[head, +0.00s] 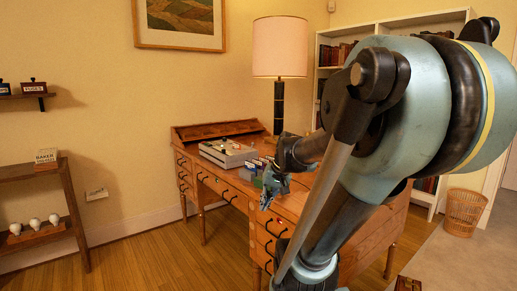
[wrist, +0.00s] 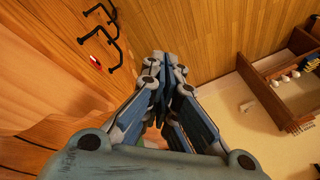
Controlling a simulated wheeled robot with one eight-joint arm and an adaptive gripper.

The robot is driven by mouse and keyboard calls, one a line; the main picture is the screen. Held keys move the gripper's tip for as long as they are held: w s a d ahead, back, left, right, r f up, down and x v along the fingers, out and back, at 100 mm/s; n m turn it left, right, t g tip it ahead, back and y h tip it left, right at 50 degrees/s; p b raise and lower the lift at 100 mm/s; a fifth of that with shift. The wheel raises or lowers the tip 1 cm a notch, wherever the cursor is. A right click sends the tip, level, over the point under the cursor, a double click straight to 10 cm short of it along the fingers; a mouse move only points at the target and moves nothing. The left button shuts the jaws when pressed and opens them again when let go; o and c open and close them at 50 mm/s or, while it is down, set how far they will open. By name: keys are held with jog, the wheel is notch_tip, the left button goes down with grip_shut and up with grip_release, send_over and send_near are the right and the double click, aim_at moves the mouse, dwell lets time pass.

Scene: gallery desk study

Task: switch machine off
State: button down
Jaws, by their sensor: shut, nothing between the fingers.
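A pale box-shaped machine (head: 228,152) with small coloured parts on top sits on the wooden desk (head: 240,183); I cannot make out its switch. The machine does not show clearly in the wrist view.
A low shelf (head: 45,205) with white bulbs stands left, a wastebasket (head: 464,211) right. Floor (head: 165,250) left of the desk is clear.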

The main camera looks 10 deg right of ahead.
jog(key=w+r+m+t+y, duration=0.2)
jog(key=w+r, duration=0.1)
jog(key=w, duration=0.8)
jog(key=w+r+m+t+y, duration=0.1)
jog(key=w+r+y, duration=0.15)
jog(key=w, duration=0.85)
jog(key=w+r+m+t+y, duration=0.15)
jog(key=w+r, duration=0.25)
jog(key=w, duration=0.7)
jog(key=w+d+f+m+t, duration=0.1)
jog(key=w+d, duration=0.3)
jog(key=w, duration=0.4)
jog(key=w+d+f+m+t+y, duration=0.1)
jog(key=w+d+f+m+t, duration=0.1)
jog(key=w, duration=0.6)
jog(key=w+d+f+m+t, duration=0.2)
jog(key=w+d+m+t, duration=0.1)
jog(key=w+d, duration=0.3)
jog(key=shift+w+d+f+m+y, duration=0.25)
jog(key=shift+w+d+m+y, duration=0.25)
jog(key=shift+w, duration=0.45)
jog(key=shift+a+t, duration=0.1)
jog(key=shift+t, duration=0.15)
jog(key=x, duration=1)
